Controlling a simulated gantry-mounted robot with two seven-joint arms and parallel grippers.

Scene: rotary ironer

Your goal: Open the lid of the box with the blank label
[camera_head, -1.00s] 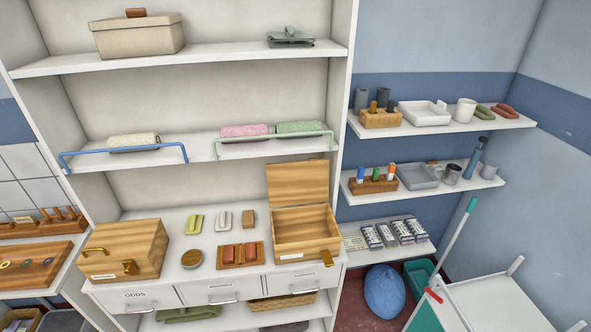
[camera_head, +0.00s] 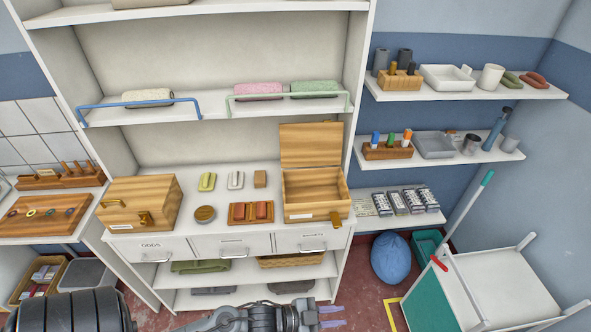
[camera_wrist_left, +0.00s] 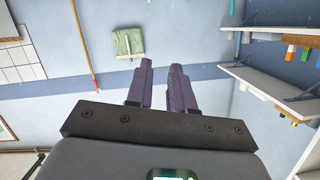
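A closed wooden box (camera_head: 150,195) stands at the left of the cabinet counter. It has a brass handle and clasp, and a small white label (camera_head: 121,227) too small to read. A second wooden box (camera_head: 315,192) stands at the right of the counter with its lid (camera_head: 311,145) raised and its inside visible. Its front label (camera_head: 299,217) is also too small to read. My left gripper (camera_head: 332,316) is low in front of the cabinet, apart from both boxes. Its purple fingers, also in the left wrist view (camera_wrist_left: 160,88), stand apart with nothing between them. My right gripper is out of view.
Labelled drawers (camera_head: 152,250) are below. A blue rail (camera_head: 139,105) edges the shelf above. A blue bag (camera_head: 390,258) and a white table (camera_head: 500,283) stand at the right.

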